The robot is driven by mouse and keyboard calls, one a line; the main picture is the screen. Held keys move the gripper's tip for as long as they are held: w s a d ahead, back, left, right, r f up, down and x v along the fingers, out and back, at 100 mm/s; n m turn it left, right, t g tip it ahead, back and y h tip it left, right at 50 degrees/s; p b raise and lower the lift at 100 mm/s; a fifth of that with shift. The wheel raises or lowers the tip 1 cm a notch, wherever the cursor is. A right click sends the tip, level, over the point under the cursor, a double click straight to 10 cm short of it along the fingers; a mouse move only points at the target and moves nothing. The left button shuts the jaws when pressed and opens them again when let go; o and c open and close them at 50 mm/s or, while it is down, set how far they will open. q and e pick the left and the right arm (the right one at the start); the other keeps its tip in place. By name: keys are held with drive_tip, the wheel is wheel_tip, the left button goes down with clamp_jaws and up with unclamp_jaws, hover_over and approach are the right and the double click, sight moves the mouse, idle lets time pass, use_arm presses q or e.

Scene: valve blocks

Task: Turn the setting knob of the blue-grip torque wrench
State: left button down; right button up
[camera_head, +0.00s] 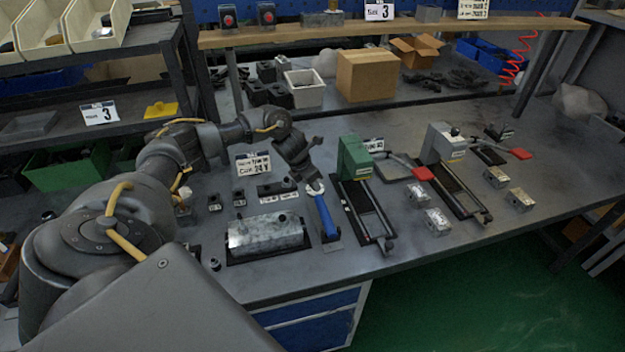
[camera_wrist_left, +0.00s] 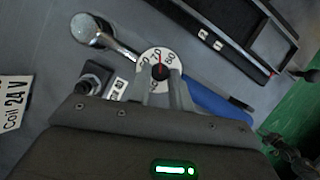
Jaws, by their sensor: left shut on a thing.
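The torque wrench lies on the bench, its blue grip (camera_head: 325,216) pointing toward the front edge in the head view. In the left wrist view its blue grip (camera_wrist_left: 215,101) runs to the lower right and its silver head (camera_wrist_left: 90,29) is at the upper left. Between them is a white round dial (camera_wrist_left: 170,57) with numbers and a red mark near 70. The dark setting knob (camera_wrist_left: 160,72) is at the dial's centre. My left gripper (camera_head: 311,183) is over the wrench, its fingers (camera_wrist_left: 162,78) shut on the knob. My right gripper is not in view.
A metal valve block (camera_head: 266,234) lies left of the wrench. A green block fixture (camera_head: 354,157) with a long dark frame stands to the right. A "Coil 24 V" sign (camera_head: 253,164) is behind, left of the gripper.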

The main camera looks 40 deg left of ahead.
use_arm(q)
drive_tip(key=n, duration=0.1)
drive_tip(key=n+y+p, duration=0.1)
drive_tip(key=shift+d+r+n, duration=0.15)
drive_tip(key=shift+r+n, duration=0.05)
drive_tip(key=shift+n, duration=0.2)
drive_tip(key=n+y+p, duration=0.1)
drive_tip(key=n+p, duration=0.1)
drive_tip(key=shift+d+n, duration=0.2)
drive_tip(key=shift+n, duration=0.2)
drive_tip(key=n+y+p, duration=0.1)
drive_tip(key=n+p, duration=0.3)
drive_tip(key=shift+w+d+n+g+y, duration=0.1)
drive_tip(key=shift+d+n+g+y, duration=0.05)
drive_tip(key=shift+n+g+y, duration=0.25)
drive_tip(key=shift+f+n+y+p, duration=0.15)
drive_tip(key=shift+n+y+p, duration=0.15)
drive_tip(key=shift+n+p, duration=0.55)
drive_tip(key=c, duration=1.3)
unclamp_jaws()
